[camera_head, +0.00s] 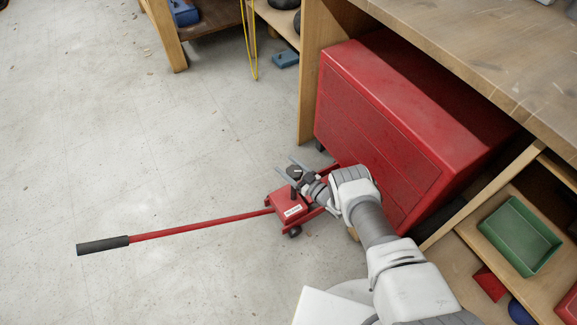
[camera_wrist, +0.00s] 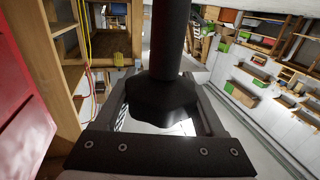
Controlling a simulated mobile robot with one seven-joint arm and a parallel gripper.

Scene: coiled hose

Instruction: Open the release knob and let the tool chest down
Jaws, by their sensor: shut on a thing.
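The red tool chest (camera_head: 372,125) stands under the workbench and fills the left edge of the wrist view (camera_wrist: 22,95). A red floor jack (camera_head: 288,207) sits at its lower front edge, its far end hidden by the chest and my arm. The dark lobed release knob (camera_head: 294,173) is at the jack. In the wrist view the black knob (camera_wrist: 162,98) and its thick stem lie between my fingers. My gripper (camera_head: 292,168) is shut on the knob, one finger on each side. Whether the chest rests on the jack is hidden.
The jack's long red handle (camera_head: 190,227) with its black grip (camera_head: 102,245) reaches left over the floor. The wooden workbench (camera_head: 490,50) overhangs the chest. A shelf with a green tray (camera_head: 520,235) stands at the right. The grey floor (camera_head: 130,130) at the left is mostly clear.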

